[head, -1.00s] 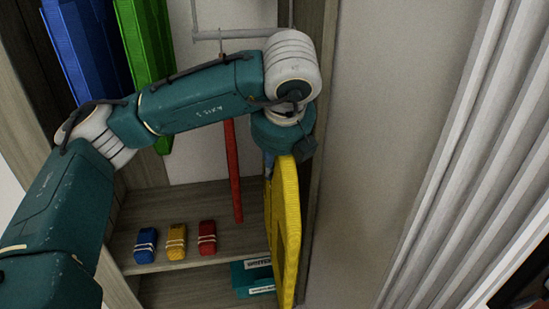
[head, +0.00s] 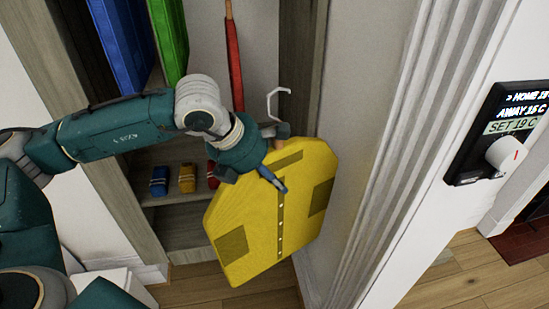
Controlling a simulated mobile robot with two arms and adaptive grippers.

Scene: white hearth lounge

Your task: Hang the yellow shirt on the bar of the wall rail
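The yellow shirt (head: 268,215), with a button row and two darker pockets, hangs tilted in front of the wardrobe opening. Its pale hanger hook (head: 286,98) sticks up above the collar. My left gripper (head: 272,178) is shut on the shirt near its upper left edge; one finger lies across the front, and the other is hidden. The bar of the wall rail is not in view now. A narrow red item (head: 234,58) hangs upright inside the wardrobe, left of the hook and apart from it. My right gripper is not in view.
Blue (head: 118,40) and green (head: 167,40) garments hang at the wardrobe's left. Small blue (head: 159,181), yellow (head: 187,178) and red (head: 212,174) bundles sit on a shelf. The wardrobe's right side panel (head: 303,60) is close to the hook. A thermostat (head: 503,130) is at right.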

